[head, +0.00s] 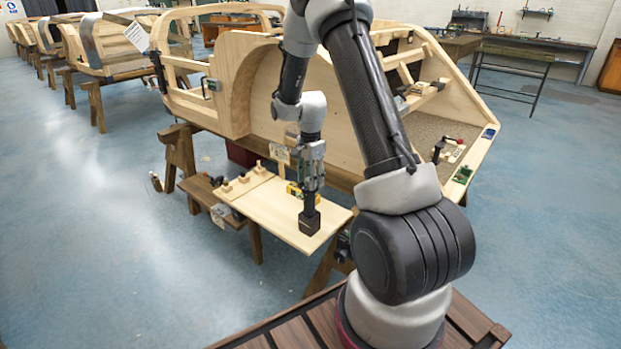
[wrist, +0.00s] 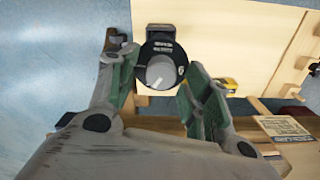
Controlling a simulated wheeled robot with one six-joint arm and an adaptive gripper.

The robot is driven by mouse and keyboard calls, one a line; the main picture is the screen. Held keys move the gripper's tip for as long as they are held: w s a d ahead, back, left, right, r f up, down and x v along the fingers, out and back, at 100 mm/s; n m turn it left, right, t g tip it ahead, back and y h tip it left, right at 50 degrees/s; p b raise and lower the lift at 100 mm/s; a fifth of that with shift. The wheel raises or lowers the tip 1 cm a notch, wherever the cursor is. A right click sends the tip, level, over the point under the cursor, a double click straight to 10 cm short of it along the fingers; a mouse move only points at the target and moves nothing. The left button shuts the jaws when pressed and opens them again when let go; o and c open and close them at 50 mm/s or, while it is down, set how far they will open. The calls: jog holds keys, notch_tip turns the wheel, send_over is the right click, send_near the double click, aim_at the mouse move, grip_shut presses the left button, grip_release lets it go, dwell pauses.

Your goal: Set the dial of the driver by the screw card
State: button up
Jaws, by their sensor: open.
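The driver (head: 310,222) is dark and stands on the pale board, below my gripper in the head view. In the wrist view its grey round dial (wrist: 160,73) sits in a black disc with small white lettering. A pale mark shows on the dial, but its setting is too small to read. My gripper (head: 312,180) is open, pointing down over the driver. In the wrist view its green-padded fingers (wrist: 160,65) stand either side of the dial, with gaps visible. A small printed card (wrist: 284,128), apparently the screw card, lies at right; a card (head: 279,153) also shows behind the board.
The pale board (head: 283,222) has free room around the driver. A yellow object (head: 294,190) is close behind it, also in the wrist view (wrist: 229,85). Wooden pegs (head: 243,177) stand at left. The large wooden bodyframe (head: 238,90) rises behind.

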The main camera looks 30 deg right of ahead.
notch_tip(320, 180, up, 12)
dwell(0.4)
dwell(0.4)
jog(key=s+a+r+n+t, duration=0.1)
jog(key=s+r+n, duration=0.4)
jog(key=s, duration=0.5)
jog(key=s+a+r+n+t, duration=0.2)
jog(key=s+a+r+n, duration=0.2)
jog(key=s, duration=0.6)
jog(key=s+a+r+n+t, duration=0.1)
jog(key=s+a+r+n, duration=0.1)
jog(key=s+r+n, duration=0.6)
jog(key=s, duration=0.3)
jog(key=shift+a, duration=0.3)
